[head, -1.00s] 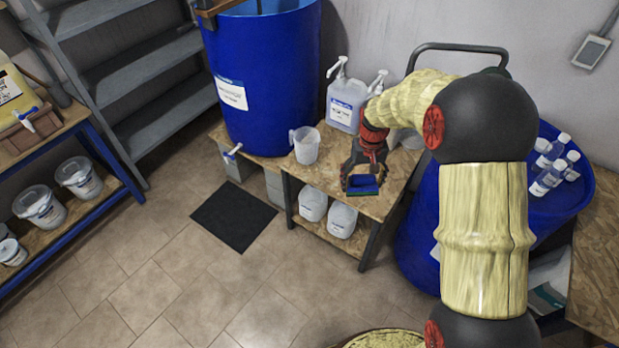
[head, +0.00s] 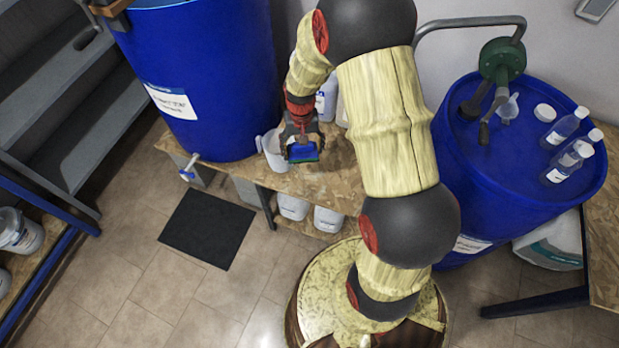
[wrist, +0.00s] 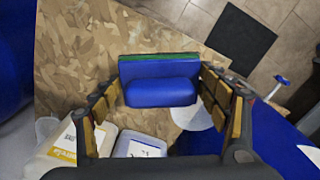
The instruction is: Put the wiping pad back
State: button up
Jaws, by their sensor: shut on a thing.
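The wiping pad (head: 303,154) is a blue block with a green layer along one side. My gripper (head: 302,145) is shut on it, over the chipboard bench top (head: 335,187). In the wrist view the pad (wrist: 160,92) sits between the two padded fingers of my gripper (wrist: 163,82), with its green edge away from the palm. The bench board (wrist: 85,45) shows beyond and beside it. I cannot tell how high the pad is above the board. The place where the pad belongs cannot be made out.
A white jug (head: 273,150) stands close left of my gripper. A big blue drum (head: 205,75) with a tap (head: 188,170) is at left. White bottles (head: 328,98) stand behind. A blue drum with bottles on top (head: 515,170) is at right. A dark mat (head: 207,228) lies on the floor.

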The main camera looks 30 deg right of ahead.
jog(key=s+d+f+m+b, duration=0.1)
jog(key=s+d+f+m, duration=0.25)
jog(key=s, duration=0.35)
jog(key=s+d+f+m+b, duration=0.1)
jog(key=s+d+f+m, duration=0.1)
jog(key=s+f, duration=0.35)
jog(key=b, duration=0.5)
send_over(311, 181)
jog(key=f, duration=0.8)
jog(key=shift+s+d+f, duration=0.15)
jog(key=shift+s+f, duration=0.2)
jog(key=shift+w+f+b, duration=0.2)
jog(key=shift+f+b, duration=0.2)
jog(key=shift+f, duration=0.55)
jog(key=shift+w+f+b, duration=0.15)
jog(key=shift+f+b, duration=0.2)
jog(key=shift+f, duration=0.55)
jog(key=shift+f, duration=0.15)
jog(key=o, duration=1.5)
jog(key=shift+c, duration=0.2)
jog(key=shift+o, duration=0.2)
